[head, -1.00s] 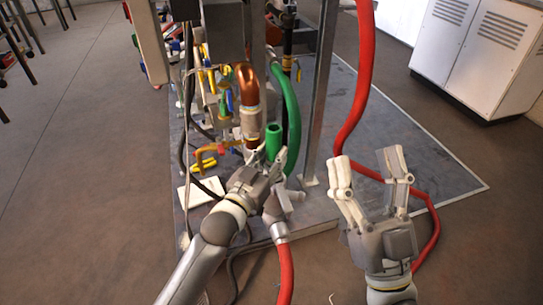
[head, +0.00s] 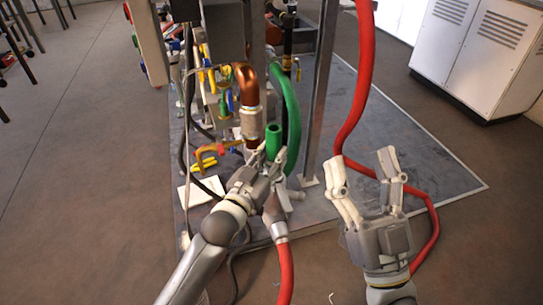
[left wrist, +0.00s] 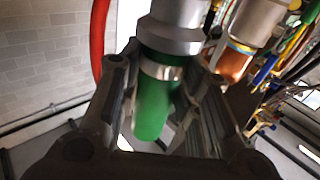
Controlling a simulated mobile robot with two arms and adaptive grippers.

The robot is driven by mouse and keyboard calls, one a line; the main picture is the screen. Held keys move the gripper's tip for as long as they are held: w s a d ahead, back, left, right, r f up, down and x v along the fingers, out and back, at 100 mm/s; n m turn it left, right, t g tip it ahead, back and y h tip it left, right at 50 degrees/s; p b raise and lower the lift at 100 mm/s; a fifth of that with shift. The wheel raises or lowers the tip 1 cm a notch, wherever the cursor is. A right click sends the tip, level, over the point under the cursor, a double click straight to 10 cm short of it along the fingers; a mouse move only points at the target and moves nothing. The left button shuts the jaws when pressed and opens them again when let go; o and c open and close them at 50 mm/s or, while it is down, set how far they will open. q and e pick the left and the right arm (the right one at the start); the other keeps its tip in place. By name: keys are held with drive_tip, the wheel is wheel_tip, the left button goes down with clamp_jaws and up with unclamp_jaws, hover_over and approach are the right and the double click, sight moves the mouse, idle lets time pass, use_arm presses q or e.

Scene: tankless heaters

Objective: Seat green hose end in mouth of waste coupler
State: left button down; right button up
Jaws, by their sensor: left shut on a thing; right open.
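The green hose end (head: 274,136) stands upright between the fingers of my left gripper (head: 267,165), which is shut on it. The left wrist view shows the green hose end (left wrist: 152,105) with a metal band around it, between my left fingers (left wrist: 160,90). The grey waste coupler (head: 276,218) is below it, with a red hose leaving its lower end. In the left wrist view a grey cylindrical part (left wrist: 172,32), apparently the coupler, lines up with the green end. I cannot tell how deep they join. My right gripper (head: 362,170) is open and empty.
A copper elbow (head: 247,85) and grey fitting stand just behind my left gripper. A metal post (head: 318,100) and long red hose (head: 358,105) rise to the right. White cabinets (head: 480,60) stand at the far right.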

use_arm(q)
drive_tip(key=shift+r, duration=0.1)
use_arm(e)
drive_tip(key=shift+w+f+g, duration=0.4)
drive_tip(key=shift+f+g, duration=0.1)
drive_tip(key=shift+f, duration=0.15)
drive_tip(key=shift+w+f, duration=0.15)
idle(0.4)
use_arm(q)
drive_tip(key=shift+p, duration=0.4)
use_arm(e)
drive_tip(key=shift+w+f+g+h, duration=0.35)
drive_tip(key=shift+f+g, duration=0.15)
drive_tip(key=shift+f, duration=0.2)
drive_tip(key=shift+w+f+g+h, duration=0.3)
drive_tip(key=shift+f+g, duration=0.2)
drive_tip(key=shift+f, duration=0.2)
use_arm(q)
drive_tip(key=shift+p, duration=0.35)
use_arm(e)
drive_tip(key=shift+w+d+f+g+h, duration=0.15)
drive_tip(key=shift+f+g, duration=0.35)
drive_tip(key=shift+f, duration=0.3)
drive_tip(key=shift+w+f+g+h, duration=0.15)
drive_tip(key=shift+f+g, duration=0.35)
drive_tip(key=shift+f, duration=0.25)
